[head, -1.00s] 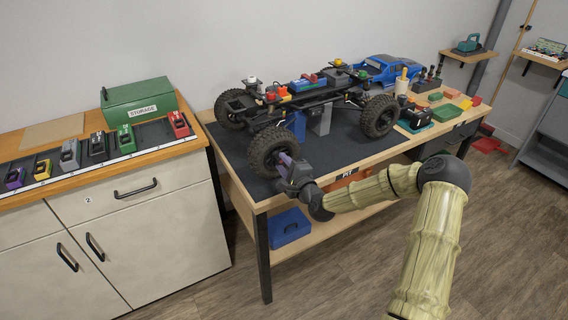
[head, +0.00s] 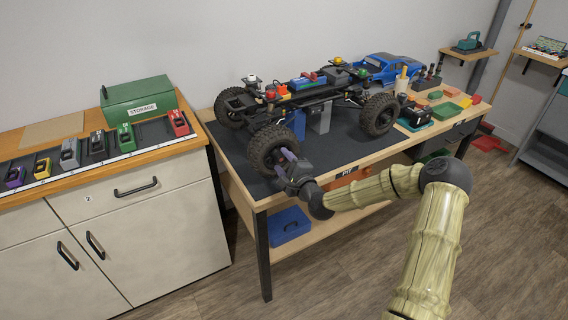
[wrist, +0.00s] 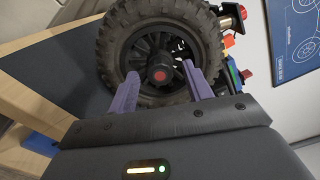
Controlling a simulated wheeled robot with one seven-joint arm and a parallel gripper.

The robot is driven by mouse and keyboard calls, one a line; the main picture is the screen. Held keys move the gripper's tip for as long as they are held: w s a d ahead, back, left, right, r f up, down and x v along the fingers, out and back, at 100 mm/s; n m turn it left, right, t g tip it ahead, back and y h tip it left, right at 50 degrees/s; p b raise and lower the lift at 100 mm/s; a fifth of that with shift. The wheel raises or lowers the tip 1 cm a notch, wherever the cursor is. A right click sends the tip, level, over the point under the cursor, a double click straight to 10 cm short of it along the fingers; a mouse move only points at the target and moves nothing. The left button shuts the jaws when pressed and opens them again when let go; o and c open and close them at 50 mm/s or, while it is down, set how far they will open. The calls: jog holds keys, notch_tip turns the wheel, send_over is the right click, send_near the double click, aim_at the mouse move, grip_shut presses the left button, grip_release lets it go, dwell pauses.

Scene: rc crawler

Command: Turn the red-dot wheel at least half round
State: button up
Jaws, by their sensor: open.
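The red-dot wheel (wrist: 110,62) fills the upper middle of the wrist view, a black spoked wheel with a knobbly tyre and a red dot on its hub (wrist: 159,76). In the head view it is the near left wheel (head: 262,150) of the crawler chassis (head: 310,95), which stands raised on stands (head: 319,120) over the dark mat. My gripper (wrist: 158,80) faces the wheel with its two purple fingers apart, one on each side of the hub. In the head view my gripper (head: 282,160) is at the wheel's outer face. I cannot tell whether the fingertips touch the spokes.
Another wheel (head: 379,115) is at the right of the chassis. A blue truck body (head: 392,68) and several small bins stand farther right on the bench. A green storage box (head: 139,102) is on the left cabinet. The mat's front part (head: 330,158) is clear.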

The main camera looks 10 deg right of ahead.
jog(key=v, duration=1.7)
jog(key=shift+s, duration=0.15)
